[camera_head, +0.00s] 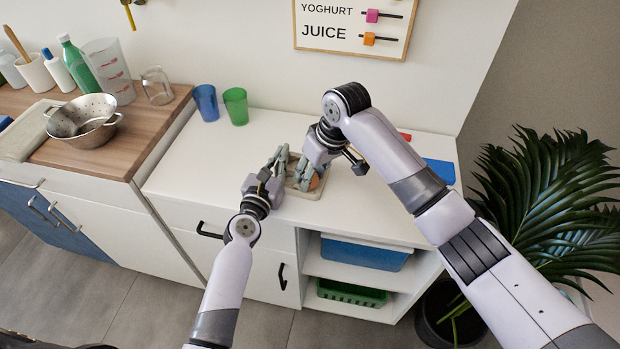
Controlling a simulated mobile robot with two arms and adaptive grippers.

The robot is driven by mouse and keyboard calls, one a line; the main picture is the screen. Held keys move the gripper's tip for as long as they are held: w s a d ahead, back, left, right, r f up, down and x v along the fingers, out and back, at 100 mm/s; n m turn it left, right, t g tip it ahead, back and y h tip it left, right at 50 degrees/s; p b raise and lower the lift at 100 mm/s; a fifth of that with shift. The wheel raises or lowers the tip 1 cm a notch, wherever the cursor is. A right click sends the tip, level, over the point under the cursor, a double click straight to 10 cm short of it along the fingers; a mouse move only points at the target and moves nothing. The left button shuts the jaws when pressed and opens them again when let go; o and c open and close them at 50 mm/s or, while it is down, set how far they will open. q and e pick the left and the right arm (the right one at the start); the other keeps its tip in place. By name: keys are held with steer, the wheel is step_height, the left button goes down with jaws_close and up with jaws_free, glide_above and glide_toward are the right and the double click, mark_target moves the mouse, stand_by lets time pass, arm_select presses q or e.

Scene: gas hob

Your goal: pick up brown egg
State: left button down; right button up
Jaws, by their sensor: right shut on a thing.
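The brown egg (314,183) shows as a small orange-brown patch at the fingertips of my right gripper (309,175), over a small beige tray (314,194) on the white cabinet top. My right gripper points down and is shut on the egg, hiding most of it. I cannot tell whether the egg touches the tray. My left gripper (280,165) is just left of the right one, at the tray's left side. Its fingers overlap the tray area, and their opening is not clear.
A blue cup (206,102) and a green cup (235,106) stand at the back left of the white top (190,160). A blue flat item (440,171) lies at the right. A colander (84,120) sits on the wooden counter. A plant (550,200) stands at the right.

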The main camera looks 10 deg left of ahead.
step_height(320, 180, up, 10)
stand_by(0.6)
arm_select(q)
steer(key=c, duration=2.3)
jaws_free()
steer(key=o, duration=0.6)
steer(key=s, duration=0.4)
steer(key=s+a, duration=0.1)
steer(key=s, duration=0.7)
steer(key=shift+a, duration=0.25)
